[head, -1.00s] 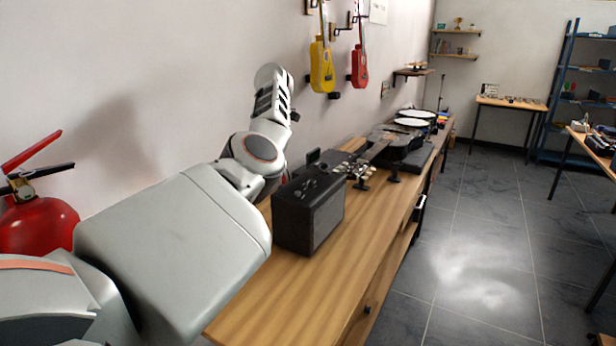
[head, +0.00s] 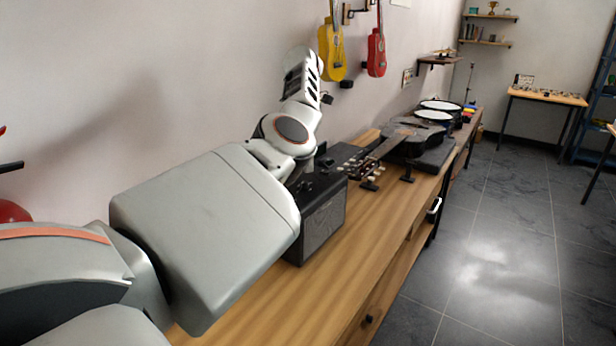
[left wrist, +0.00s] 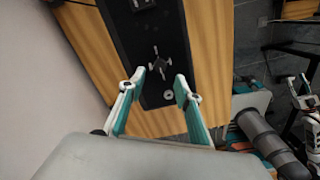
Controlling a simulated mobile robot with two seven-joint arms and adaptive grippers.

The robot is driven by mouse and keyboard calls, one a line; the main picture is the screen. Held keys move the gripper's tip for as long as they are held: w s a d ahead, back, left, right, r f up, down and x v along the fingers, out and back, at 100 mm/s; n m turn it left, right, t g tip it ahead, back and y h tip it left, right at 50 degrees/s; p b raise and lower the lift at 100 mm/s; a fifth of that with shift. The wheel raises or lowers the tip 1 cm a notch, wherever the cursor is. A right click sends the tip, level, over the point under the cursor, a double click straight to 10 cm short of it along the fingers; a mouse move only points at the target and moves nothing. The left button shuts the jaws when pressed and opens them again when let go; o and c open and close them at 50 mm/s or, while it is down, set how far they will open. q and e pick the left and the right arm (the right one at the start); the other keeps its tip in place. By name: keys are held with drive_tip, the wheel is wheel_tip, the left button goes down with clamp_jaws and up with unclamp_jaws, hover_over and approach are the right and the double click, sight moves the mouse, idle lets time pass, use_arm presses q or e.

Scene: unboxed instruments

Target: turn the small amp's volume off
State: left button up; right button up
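The small amp (head: 322,215) is a black box with a grey grille, standing on the wooden bench. In the head view my left arm covers its left side and part of its top, where small knobs show. My left gripper (left wrist: 160,78) shows in the left wrist view with its two teal-and-white fingers apart and nothing between them. Beyond the fingers lies a black panel (left wrist: 125,40) with small fittings and a pale ring; it looks like the amp's top, but I cannot tell which fitting is the volume control. The left fingers are hidden in the head view.
The wooden bench (head: 262,300) runs along the wall. Behind the amp lie a dark guitar (head: 408,140) and drum pads (head: 437,108). A yellow guitar (head: 332,52) and a red guitar (head: 376,54) hang on the wall. The floor right of the bench is clear.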

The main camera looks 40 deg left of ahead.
sight(304, 182)
use_arm(q)
wheel_tip(304, 182, down, 6)
drive_tip(key=shift+f+b, duration=0.1)
drive_tip(key=shift+b, duration=0.35)
drive_tip(key=shift+c, duration=0.4)
clamp_jaws()
